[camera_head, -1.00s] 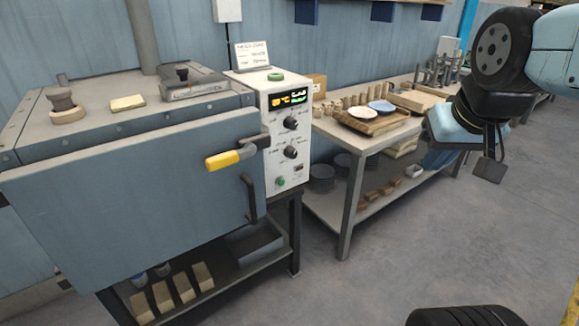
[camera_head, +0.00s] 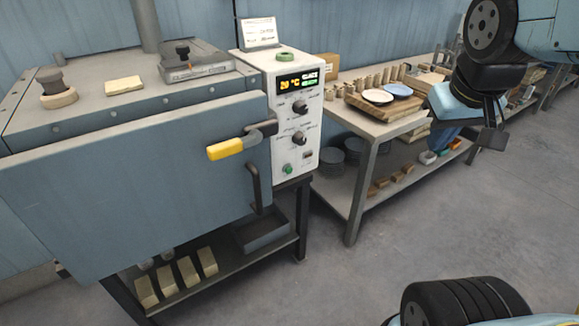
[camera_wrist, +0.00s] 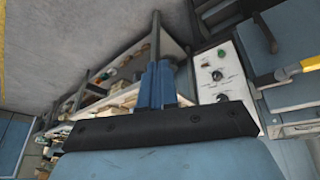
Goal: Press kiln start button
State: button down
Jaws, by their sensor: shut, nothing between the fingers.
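The kiln (camera_head: 130,190) is a blue-grey box with its door shut or nearly so, at the left of the head view. Its white control box (camera_head: 312,125) stands at its right, with a lit display, two black knobs and a small green button (camera_head: 288,169) low on the face. The panel also shows in the wrist view (camera_wrist: 238,62), with the green button (camera_wrist: 221,53) near its upper end. My gripper (camera_head: 492,138) is at the right of the head view, clear of the panel. Its blue fingers (camera_wrist: 155,75) are together and empty in the wrist view.
A yellow-gripped handle (camera_head: 226,148) sticks out in front of the control box's left side. A workbench (camera_head: 355,130) with plates and wooden pieces stands to the right. A green ring (camera_head: 284,57) lies on top of the box. The floor in front is clear.

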aim_at(289, 170)
jog(key=w+f+n+g+h, duration=0.2)
jog(key=w+f+n+h, duration=1.1)
jog(key=w+f+n, duration=0.5)
jog(key=w+a+f+n+t+y, duration=0.4)
jog(key=a+f+n+t, duration=0.4)
jog(key=f+n, duration=0.3)
jog(key=w+a+f+n+t+y, duration=0.5)
jog(key=a+f+n, duration=0.5)
jog(key=n, duration=0.3)
jog(key=a+t+y, duration=0.1)
jog(key=t, duration=0.1)
jog(key=shift+w+a+f+n+t, duration=0.15)
jog(key=shift+a+f+n+t, duration=0.15)
jog(key=shift+f+t, duration=0.1)
jog(key=shift+w, duration=0.1)
jog(key=w+a, duration=0.4)
jog(key=w, duration=0.3)
jog(key=shift+a, duration=0.4)
jog(key=shift+w, duration=0.15)
jog(key=shift+w+a+r, duration=0.1)
jog(key=shift+w+a, duration=0.1)
jog(key=shift+w, duration=0.1)
